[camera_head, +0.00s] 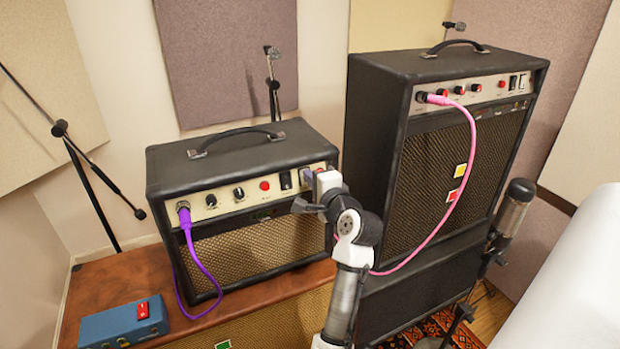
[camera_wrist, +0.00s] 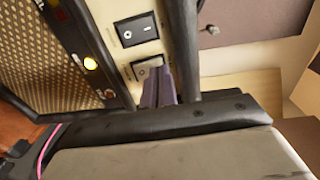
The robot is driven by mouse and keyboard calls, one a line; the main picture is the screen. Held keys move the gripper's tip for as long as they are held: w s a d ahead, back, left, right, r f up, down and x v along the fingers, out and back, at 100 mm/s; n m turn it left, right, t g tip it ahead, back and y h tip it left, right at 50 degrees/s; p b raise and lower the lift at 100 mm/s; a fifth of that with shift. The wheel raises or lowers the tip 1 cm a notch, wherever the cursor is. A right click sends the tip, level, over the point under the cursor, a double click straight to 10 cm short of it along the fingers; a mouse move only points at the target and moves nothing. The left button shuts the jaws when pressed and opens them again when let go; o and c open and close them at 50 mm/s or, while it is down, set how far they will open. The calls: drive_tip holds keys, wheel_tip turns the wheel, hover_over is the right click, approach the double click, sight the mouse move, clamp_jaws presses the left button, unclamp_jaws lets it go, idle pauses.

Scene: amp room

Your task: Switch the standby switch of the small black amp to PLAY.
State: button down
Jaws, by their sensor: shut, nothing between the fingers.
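The small black amp (camera_head: 240,155) stands upright on a brown wooden-topped cabinet, with a purple cable plugged into its cream panel. A black rocker switch (camera_head: 286,180) shows near the panel's right end; it also shows in the wrist view (camera_wrist: 138,30). Beside it in the wrist view is a paler grey switch (camera_wrist: 146,66). My gripper (camera_head: 308,175) is at the panel's right end, shut and empty. In the wrist view its fingertips (camera_wrist: 158,86) are right at the grey switch and partly cover it; whether they touch cannot be told. The switch labels are not readable.
A taller black amp (camera_head: 425,165) with a pink cable (camera_head: 455,200) stands close on the right. A microphone (camera_head: 516,200) on a stand is farther right. A blue pedal (camera_head: 122,322) with a red switch lies on the cabinet (camera_head: 95,285). A lit lamp (camera_wrist: 90,63) shows beside the panel.

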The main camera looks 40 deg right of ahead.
drive_tip(key=b+v, duration=0.2)
drive_tip(key=v, duration=1.1)
drive_tip(key=shift+b, duration=0.3)
